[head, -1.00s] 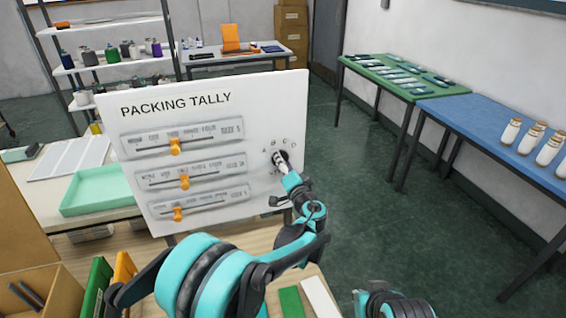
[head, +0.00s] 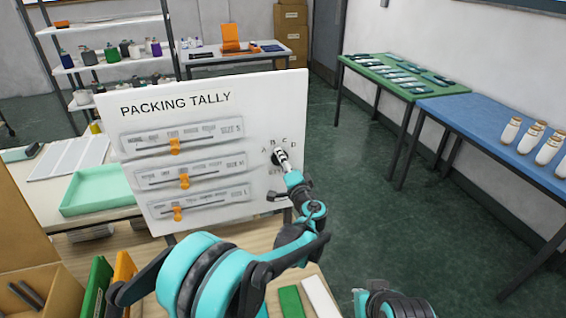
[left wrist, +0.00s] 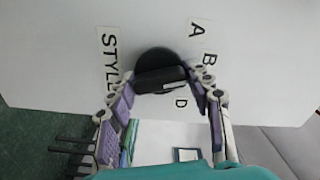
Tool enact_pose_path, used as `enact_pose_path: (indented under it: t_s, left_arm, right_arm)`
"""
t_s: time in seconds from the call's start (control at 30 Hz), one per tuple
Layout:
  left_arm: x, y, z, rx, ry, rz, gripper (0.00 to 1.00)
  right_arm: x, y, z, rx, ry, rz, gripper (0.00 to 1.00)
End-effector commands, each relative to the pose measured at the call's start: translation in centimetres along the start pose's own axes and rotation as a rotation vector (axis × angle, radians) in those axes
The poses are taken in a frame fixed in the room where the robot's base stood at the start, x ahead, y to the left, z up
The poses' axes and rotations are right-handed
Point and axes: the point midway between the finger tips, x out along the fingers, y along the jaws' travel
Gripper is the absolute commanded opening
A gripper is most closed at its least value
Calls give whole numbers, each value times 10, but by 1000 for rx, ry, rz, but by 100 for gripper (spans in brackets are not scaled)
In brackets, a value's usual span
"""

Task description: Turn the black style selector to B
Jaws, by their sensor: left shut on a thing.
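The black style selector (head: 277,155) is on the right side of the white PACKING TALLY panel (head: 280,100), with letters A to D around its top. A, B and D show; C is hidden there, and I cannot tell which letter the mark meets. My left gripper (head: 283,162) is at the selector. In the left wrist view its fingers (left wrist: 163,86) are shut on the bar, one at each end. My right gripper is out of view.
Several orange sliders (head: 175,146) run in tracks on the panel's left side. A mint tray (head: 97,190) lies on the table to the left. Green and orange upright items (head: 125,268) stand below the panel. The floor (head: 365,200) to the right is open.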

Motion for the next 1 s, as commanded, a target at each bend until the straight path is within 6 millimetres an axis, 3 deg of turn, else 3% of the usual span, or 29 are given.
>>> enact_pose_path:
  t_s: [0.03, 0.1, 0.47, 0.57, 1.0]
  left_arm:
    - [0, 0, 0, 0, 0, 0, 56]
    - [0, 0, 0, -1, 0, 0, 69]
    - [-4, 0, 0, -1, 1, 0, 69]
    - [-16, 0, -1, -1, 2, 1, 69]
    - [-104, 0, -1, -1, 3, 1, 69]
  right_arm:
    - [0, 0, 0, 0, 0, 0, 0]
    - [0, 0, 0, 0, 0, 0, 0]
    - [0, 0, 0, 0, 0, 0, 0]
    - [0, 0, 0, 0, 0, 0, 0]
    - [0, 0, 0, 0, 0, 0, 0]
